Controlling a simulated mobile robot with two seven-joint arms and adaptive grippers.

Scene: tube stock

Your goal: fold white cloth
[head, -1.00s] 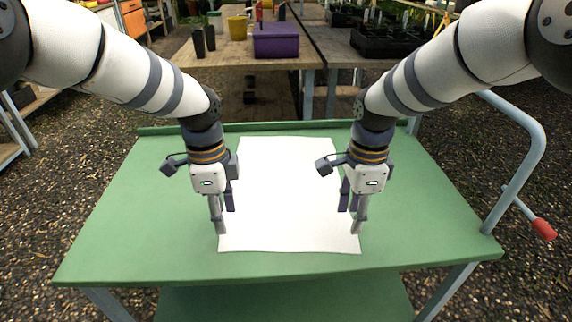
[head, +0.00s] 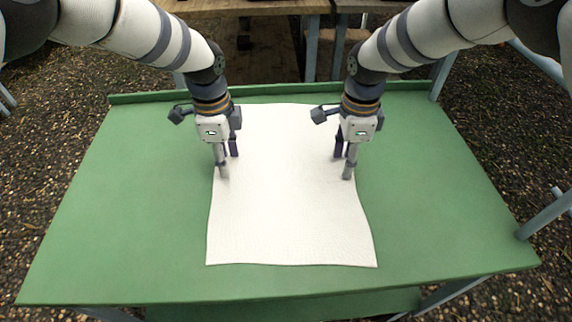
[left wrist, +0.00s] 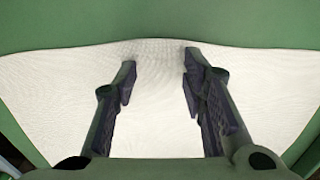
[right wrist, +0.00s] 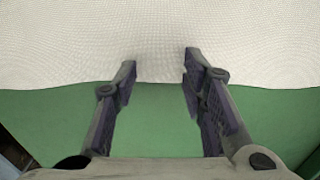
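The white cloth (head: 288,215) lies spread in one layer on the green table, its side edges slightly wavy. My left gripper (head: 228,166) points down at the cloth's left edge, around the middle of its length. My right gripper (head: 343,167) points down at the right edge, level with the left one. In the left wrist view the fingers (left wrist: 159,65) are apart, with the cloth (left wrist: 60,90) below them and its edge just beyond the tips. In the right wrist view the fingers (right wrist: 159,65) are also apart, with the cloth edge between them. Whether the tips touch the cloth is unclear.
The green table (head: 110,220) has bare room left and right of the cloth and a raised lip (head: 150,97) along its far edge. A wooden bench (head: 265,45) stands behind it. Gravel floor surrounds the table.

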